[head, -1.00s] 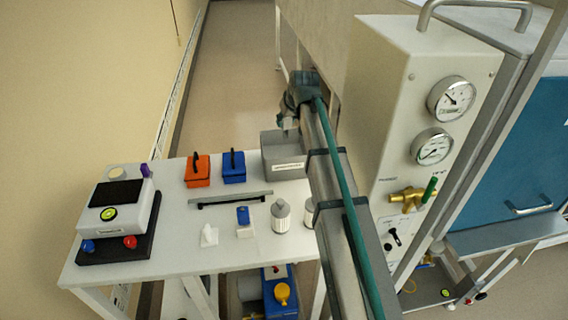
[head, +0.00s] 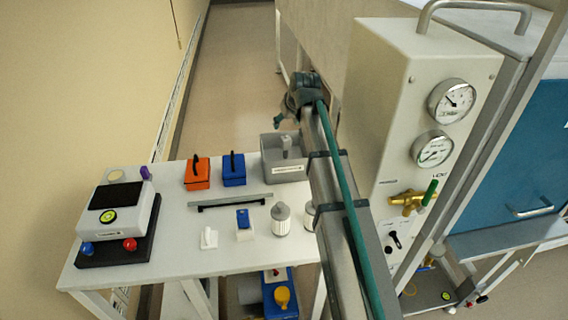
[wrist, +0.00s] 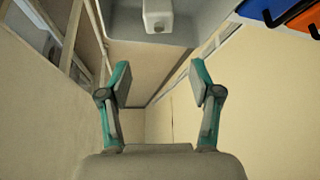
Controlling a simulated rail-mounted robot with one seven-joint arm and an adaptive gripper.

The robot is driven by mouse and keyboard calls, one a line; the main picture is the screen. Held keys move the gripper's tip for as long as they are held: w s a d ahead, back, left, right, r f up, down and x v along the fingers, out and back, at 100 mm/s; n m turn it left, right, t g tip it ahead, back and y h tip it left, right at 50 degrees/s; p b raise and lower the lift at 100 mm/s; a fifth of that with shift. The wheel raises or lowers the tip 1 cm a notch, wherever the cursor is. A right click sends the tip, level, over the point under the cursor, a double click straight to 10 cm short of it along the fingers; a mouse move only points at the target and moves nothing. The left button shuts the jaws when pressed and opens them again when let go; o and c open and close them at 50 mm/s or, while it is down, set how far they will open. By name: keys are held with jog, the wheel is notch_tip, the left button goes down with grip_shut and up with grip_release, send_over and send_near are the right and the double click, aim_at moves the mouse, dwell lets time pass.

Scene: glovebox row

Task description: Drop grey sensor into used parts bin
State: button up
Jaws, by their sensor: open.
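The grey used parts bin (head: 287,174) stands at the back right corner of the table, with its label facing the front. The grey sensor (head: 287,147), a pale grey block, is inside the bin near its far wall, its upper part showing. The sensor also shows at the top of the wrist view (wrist: 158,14), within the bin (wrist: 203,32). My gripper (wrist: 160,82) is open and empty, with nothing between its teal-backed fingers. In the head view my gripper (head: 281,121) is beyond the bin's far side, apart from the sensor and partly hidden by my arm.
An orange box (head: 197,174) and a blue box (head: 234,171) with black handles stand left of the bin. A grey bar, a white canister (head: 281,219) and small parts lie nearer. The gauge panel (head: 425,130) stands close at the right.

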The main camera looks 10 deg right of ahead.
jog(key=v, duration=1.1)
